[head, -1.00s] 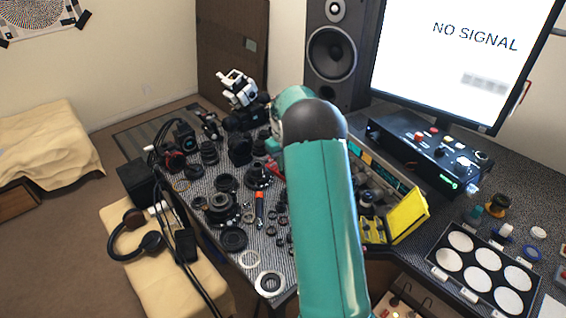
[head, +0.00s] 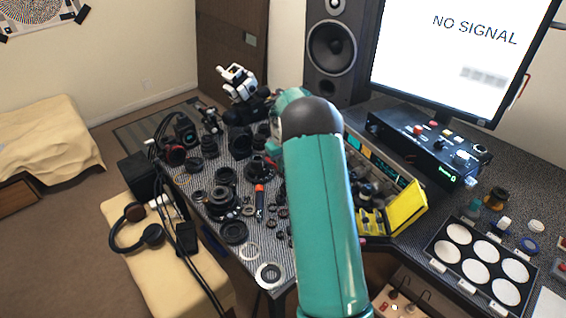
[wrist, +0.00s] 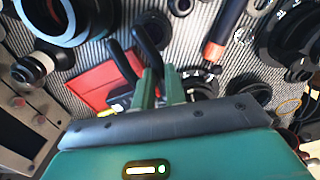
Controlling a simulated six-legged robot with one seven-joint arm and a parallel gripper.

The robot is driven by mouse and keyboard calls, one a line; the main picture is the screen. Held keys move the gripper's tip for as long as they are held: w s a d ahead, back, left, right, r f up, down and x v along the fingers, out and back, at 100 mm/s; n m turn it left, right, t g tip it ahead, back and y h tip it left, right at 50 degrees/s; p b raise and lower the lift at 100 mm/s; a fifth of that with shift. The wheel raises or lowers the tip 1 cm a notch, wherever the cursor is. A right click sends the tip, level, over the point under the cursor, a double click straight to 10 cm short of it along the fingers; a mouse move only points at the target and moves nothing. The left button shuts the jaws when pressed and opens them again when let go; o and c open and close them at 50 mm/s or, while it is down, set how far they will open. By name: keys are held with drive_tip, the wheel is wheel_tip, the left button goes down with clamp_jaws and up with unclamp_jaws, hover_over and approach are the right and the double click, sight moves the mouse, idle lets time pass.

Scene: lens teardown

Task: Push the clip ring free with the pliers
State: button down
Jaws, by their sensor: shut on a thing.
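My gripper (wrist: 161,78) shows in the wrist view, its two green fingers close together on a black-handled tool, which looks like the pliers (wrist: 148,48). The curved black handles reach up and away from the fingers, over the grey textured mat. The working end of the pliers is not clear to see. I cannot pick out the clip ring for certain; a dark lens part with a round opening (wrist: 88,22) lies at the upper left, and a large black lens ring (wrist: 268,42) at the right. In the head view my arm hides the gripper.
A red flat piece (wrist: 92,88) lies beside the pliers. An orange-and-black tool (wrist: 222,36) lies to their right. The desk is crowded with lens parts. A yellow-ended case (head: 407,208), a control box (head: 425,148) and a tray of white discs (head: 436,256) stand at the right.

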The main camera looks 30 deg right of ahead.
drive_tip(key=shift+f, duration=0.45)
drive_tip(key=shift+w+a, duration=0.1)
drive_tip(key=shift+w, duration=0.6)
drive_tip(key=shift+w+d+n, duration=0.7)
drive_tip(key=shift+w+n, duration=0.1)
drive_tip(key=shift+n, duration=0.25)
drive_tip(key=shift+w+d+n, duration=0.7)
drive_tip(key=shift+w+n, duration=0.05)
drive_tip(key=shift+n, duration=0.3)
drive_tip(key=shift+w+d+n, duration=0.45)
drive_tip(key=shift+w+n, duration=0.35)
drive_tip(key=shift+n, duration=0.3)
drive_tip(key=shift+w+d+n, duration=0.25)
drive_tip(key=shift+w+n, duration=0.75)
drive_tip(key=shift+n, duration=0.3)
drive_tip(key=shift+s+d, duration=0.5)
drive_tip(key=shift+d, duration=0.15)
drive_tip(key=shift+r, duration=3)
